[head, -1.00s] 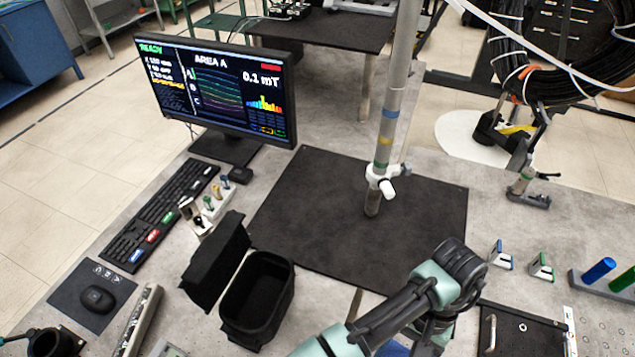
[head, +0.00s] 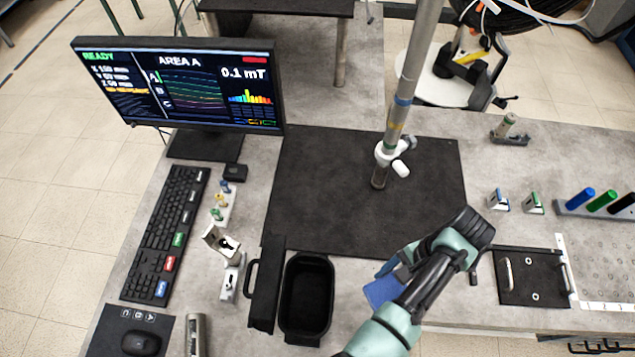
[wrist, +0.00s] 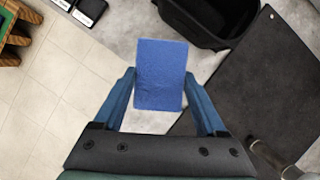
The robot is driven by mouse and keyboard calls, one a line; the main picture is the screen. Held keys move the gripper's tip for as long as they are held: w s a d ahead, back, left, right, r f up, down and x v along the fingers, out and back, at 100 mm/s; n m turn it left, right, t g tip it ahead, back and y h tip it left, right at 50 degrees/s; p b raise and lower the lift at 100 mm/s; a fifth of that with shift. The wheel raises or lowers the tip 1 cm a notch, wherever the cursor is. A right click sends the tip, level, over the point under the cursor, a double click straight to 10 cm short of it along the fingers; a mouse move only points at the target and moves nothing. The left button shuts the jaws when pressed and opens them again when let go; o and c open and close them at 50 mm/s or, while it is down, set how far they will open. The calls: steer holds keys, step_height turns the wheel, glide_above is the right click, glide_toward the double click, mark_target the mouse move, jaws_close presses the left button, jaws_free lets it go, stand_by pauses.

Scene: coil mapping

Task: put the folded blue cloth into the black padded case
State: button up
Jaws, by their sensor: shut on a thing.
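The folded blue cloth (wrist: 160,75) is a flat rectangle held between the two fingers of my gripper (wrist: 160,92) in the wrist view. In the head view the cloth (head: 384,291) shows beside my arm, above the table's front part; the fingers there are mostly hidden by my arm. The black padded case (head: 306,297) stands open and empty to the left of the cloth, its lid tipped open on its left side. The case also shows at the top of the wrist view (wrist: 207,22), beyond the cloth. Cloth and case are apart.
A dark mat (head: 330,190) with an upright probe column (head: 396,125) lies behind the case. A monitor (head: 185,85) and keyboard (head: 165,235) are at left. A small holder (head: 228,275) stands left of the lid. A black panel with handles (head: 533,277) lies at right.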

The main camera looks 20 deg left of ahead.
steer(key=s+a+m+t+y+p, duration=0.15)
steer(key=s+a+m+p, duration=0.4)
steer(key=s+a, duration=0.55)
steer(key=b, duration=1.7)
glide_toward(303, 318)
steer(key=shift+m+t, duration=0.35)
steer(key=shift+m, duration=0.1)
steer(key=x, duration=0.5)
steer(key=shift+s+a+f, duration=0.1)
steer(key=shift+s+f, duration=0.15)
steer(key=o, duration=1.2)
steer(key=shift+o, duration=0.2)
